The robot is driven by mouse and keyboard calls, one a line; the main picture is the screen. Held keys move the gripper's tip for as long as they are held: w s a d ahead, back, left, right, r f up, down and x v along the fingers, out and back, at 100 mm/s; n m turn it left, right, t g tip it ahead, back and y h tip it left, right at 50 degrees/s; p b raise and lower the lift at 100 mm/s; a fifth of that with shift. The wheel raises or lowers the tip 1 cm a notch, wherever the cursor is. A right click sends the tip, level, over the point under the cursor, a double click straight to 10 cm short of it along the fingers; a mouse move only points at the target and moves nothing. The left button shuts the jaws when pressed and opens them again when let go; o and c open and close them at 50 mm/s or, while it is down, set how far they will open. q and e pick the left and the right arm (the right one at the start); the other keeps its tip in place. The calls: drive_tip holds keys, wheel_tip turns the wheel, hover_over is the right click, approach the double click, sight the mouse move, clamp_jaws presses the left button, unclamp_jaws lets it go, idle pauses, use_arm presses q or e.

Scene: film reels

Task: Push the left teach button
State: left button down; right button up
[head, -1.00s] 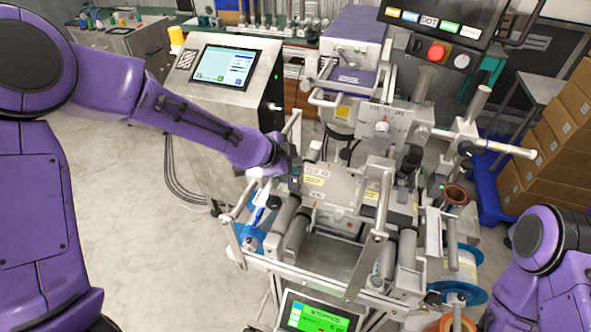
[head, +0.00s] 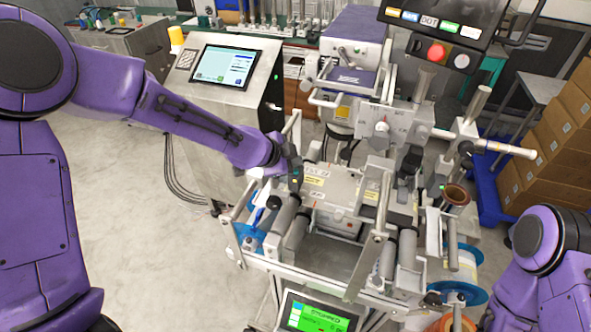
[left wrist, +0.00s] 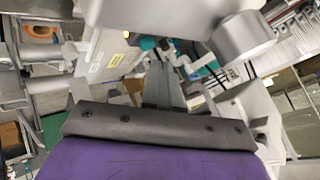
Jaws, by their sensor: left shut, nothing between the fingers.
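The grey film machine (head: 335,185) stands in front of me, with rollers and labelled plates. My left gripper (head: 296,180) is at the left side of its top plate, beside the upright bar there. It is shut and empty. In the left wrist view its dark fingers (left wrist: 165,88) point at the machine's metal parts. The left teach button cannot be made out; it is too small or hidden by my gripper. I cannot tell whether the fingertips touch anything. My right arm shows only at the lower right, and its gripper is out of view.
A console with a lit screen (head: 222,67) stands at the left behind my left arm. A button panel (head: 435,35) with a red button (head: 437,52) is at the upper right. A green display (head: 318,314) sits low in front. Cardboard boxes (head: 560,150) are stacked at the right.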

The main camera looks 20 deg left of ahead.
use_arm(q)
drive_tip(key=shift+f, duration=0.45)
drive_tip(key=shift+f+b, duration=0.4)
idle(0.5)
drive_tip(key=shift+r, duration=0.1)
drive_tip(key=shift+r+p, duration=0.75)
drive_tip(key=shift+p, duration=0.1)
drive_tip(key=shift+r, duration=0.1)
wheel_tip(320, 180, up, 5)
drive_tip(key=p, duration=0.4)
drive_tip(key=shift+p, duration=0.4)
